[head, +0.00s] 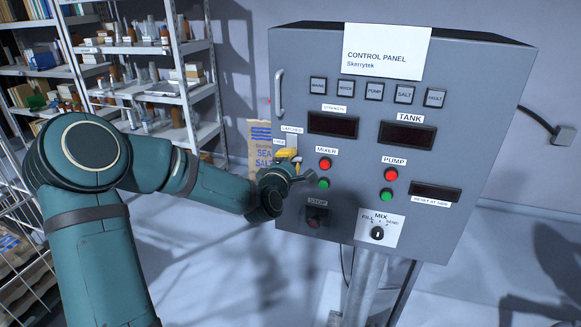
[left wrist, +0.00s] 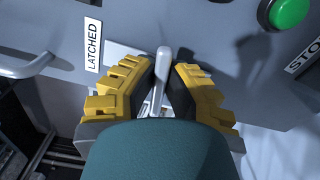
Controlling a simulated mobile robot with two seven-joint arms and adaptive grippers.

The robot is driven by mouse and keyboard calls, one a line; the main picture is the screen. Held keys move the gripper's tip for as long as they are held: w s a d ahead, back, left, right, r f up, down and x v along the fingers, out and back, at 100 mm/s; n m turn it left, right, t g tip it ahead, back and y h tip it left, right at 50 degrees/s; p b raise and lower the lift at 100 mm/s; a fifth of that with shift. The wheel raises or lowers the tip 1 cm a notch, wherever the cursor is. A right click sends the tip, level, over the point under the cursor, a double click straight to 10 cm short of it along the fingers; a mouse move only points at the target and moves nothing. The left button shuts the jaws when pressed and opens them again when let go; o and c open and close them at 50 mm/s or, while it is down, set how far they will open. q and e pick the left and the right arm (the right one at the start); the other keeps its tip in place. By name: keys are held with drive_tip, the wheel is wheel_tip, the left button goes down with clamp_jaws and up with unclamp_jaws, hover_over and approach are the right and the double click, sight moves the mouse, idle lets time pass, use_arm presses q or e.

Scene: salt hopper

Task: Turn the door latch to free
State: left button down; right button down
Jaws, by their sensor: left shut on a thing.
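The door latch (left wrist: 159,80) is a pale grey metal lever at the left edge of the control panel door. In the left wrist view it stands between the yellow fingers of my left gripper (left wrist: 164,84), which is shut on it. A "LATCHED" label (left wrist: 92,45) is beside it, to the left. In the head view my left gripper (head: 287,156) reaches the left side of the control panel (head: 450,110), and its fingers and wrist hide the latch. The "LATCHED" label (head: 291,129) shows just above the gripper, with a smaller label below it.
A door handle (head: 280,93) is above the latch. Red and green mixer buttons (head: 324,164) and a stop button (head: 316,217) sit close right of my wrist. A salt sack (head: 262,145) stands behind. Shelves (head: 150,95) fill the left; floor left of the panel's post is clear.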

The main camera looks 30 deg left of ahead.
use_arm(q)
drive_tip(key=shift+m+b, duration=0.9)
drive_tip(key=shift+m, duration=0.2)
drive_tip(key=c, duration=1)
unclamp_jaws()
drive_tip(key=shift+w, duration=0.1)
drive_tip(key=v, duration=1.2)
drive_tip(key=shift+f, duration=0.1)
